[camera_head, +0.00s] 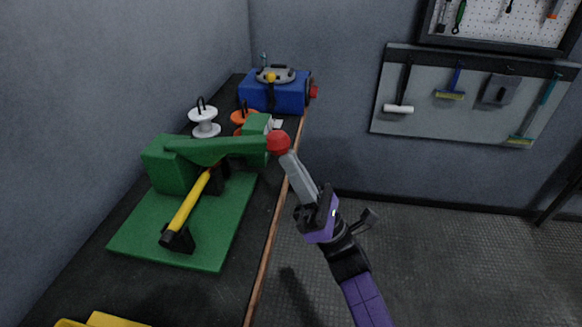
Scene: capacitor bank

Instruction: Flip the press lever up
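The green press (172,172) stands on a green base plate (212,238) on the dark workbench. Its green lever (220,149) lies about level, pointing right, and ends in a red ball knob (278,142) near the bench's right edge. A yellow bar (190,200) runs below the lever to a black block at the front. My gripper (287,157) reaches up from the lower right with its grey fingertips at the knob. The fingers overlap in this view, so I cannot tell their gap, or whether they touch or grip the knob.
Behind the press are a white spool (204,123), an orange item (243,116) and a blue machine (283,92). A yellow bin (105,320) is at the front left. A wall runs along the left. Open floor (450,230) lies right of the bench.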

